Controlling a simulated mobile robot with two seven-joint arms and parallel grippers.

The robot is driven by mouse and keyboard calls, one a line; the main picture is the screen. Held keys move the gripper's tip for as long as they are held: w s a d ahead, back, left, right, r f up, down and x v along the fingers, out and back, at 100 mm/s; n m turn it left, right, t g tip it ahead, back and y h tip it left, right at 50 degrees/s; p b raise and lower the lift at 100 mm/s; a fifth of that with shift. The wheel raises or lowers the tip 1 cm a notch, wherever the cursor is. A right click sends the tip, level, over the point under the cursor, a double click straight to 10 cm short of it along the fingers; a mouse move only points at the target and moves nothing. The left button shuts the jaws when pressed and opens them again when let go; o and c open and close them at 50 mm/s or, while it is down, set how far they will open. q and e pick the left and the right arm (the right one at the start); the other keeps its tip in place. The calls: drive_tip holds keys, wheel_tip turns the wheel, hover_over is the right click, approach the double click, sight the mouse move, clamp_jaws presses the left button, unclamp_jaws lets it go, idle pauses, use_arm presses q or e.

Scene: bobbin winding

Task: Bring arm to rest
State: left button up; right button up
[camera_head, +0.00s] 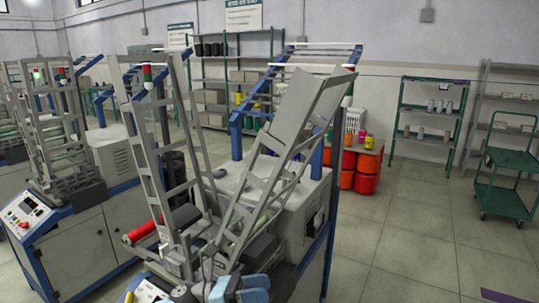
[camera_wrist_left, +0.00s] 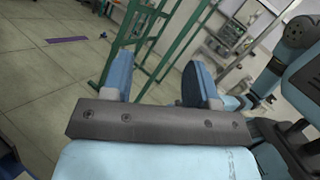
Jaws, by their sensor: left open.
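My left gripper (camera_head: 238,290) shows at the bottom edge of the head view, low in front of the winding machine (camera_head: 300,205). In the left wrist view its two blue fingers (camera_wrist_left: 160,72) stand wide apart with nothing between them. The gap between the fingers is empty. In the head view, the gripper overlaps the machine's lower front, and I cannot tell whether it touches it. The machine has tall tilted grey frames and a red-tipped roller (camera_head: 140,233). My right gripper does not show in either view.
A second winding machine (camera_head: 85,245) stands at the left. Orange bins (camera_head: 367,172), a green rack (camera_head: 428,110) and a green cart (camera_head: 505,185) are at the back right.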

use_arm(q)
drive_tip(key=s+a+f+n+t+y, duration=0.4)
drive_tip(key=a+f+n+t+y, duration=0.25)
drive_tip(key=n, duration=1.05)
drive_tip(key=s+a+f+n+t+y, duration=0.35)
drive_tip(key=f+n+t+y, duration=0.4)
drive_tip(key=n, duration=1.05)
drive_tip(key=s+a+f+n+g+y, duration=0.2)
drive_tip(key=s+a+f+n, duration=0.1)
drive_tip(key=s+f+n, duration=0.4)
drive_tip(key=s+a+f+n+g+y, duration=0.1)
drive_tip(key=s+a+f+n+g, duration=0.3)
drive_tip(key=s, duration=0.5)
wheel_tip(320, 180, up, 14)
drive_tip(key=t+p, duration=0.2)
drive_tip(key=p, duration=1.5)
drive_tip(key=shift+a, duration=0.2)
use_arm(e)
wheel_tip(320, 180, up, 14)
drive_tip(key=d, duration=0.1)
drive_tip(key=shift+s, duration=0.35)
use_arm(q)
drive_tip(key=shift+f, duration=0.1)
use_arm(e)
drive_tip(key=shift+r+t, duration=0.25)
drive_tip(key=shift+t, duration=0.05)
